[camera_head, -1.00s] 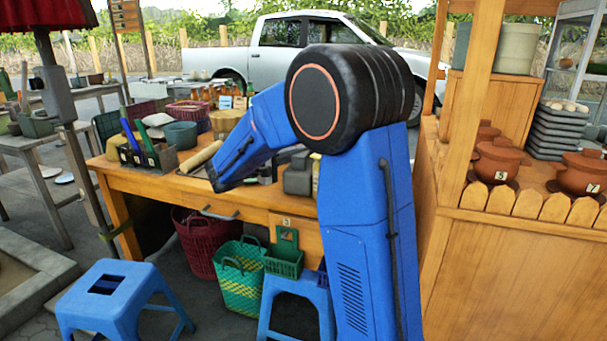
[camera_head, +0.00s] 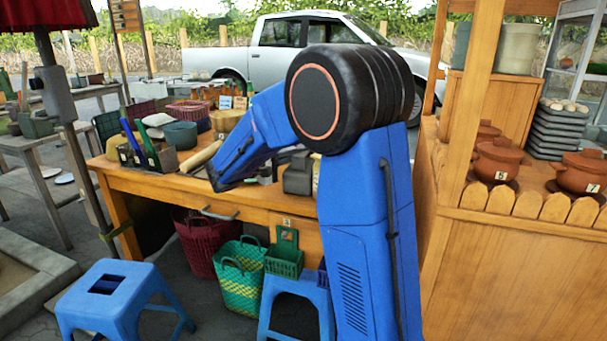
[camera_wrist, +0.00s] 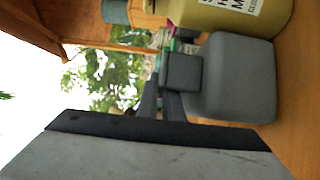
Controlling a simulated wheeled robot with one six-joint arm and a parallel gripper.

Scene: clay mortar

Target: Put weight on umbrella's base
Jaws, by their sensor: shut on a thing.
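A grey weight with a rounded block body (camera_wrist: 236,80) and a smaller square knob fills the right of the wrist view. My gripper (camera_wrist: 168,92) is shut on it at the knob end, with dark fingers beside the knob. In the head view the grey weight (camera_head: 298,176) shows beside my arm at the wooden table; my gripper is largely hidden there. I cannot tell whether the weight touches the table top. The red umbrella (camera_head: 45,14) stands at far left, with its pole (camera_head: 84,170) running down behind the blue stool. Its base is not clearly visible.
The wooden table (camera_head: 150,180) carries pots, baskets and tools. A blue stool (camera_head: 115,290), woven baskets (camera_head: 240,275) and a second stool stand in front. A low concrete edge (camera_head: 40,270) is at left. A wooden stall (camera_head: 520,260) stands at right. In the wrist view a yellowish pot (camera_wrist: 215,14) is close to the weight.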

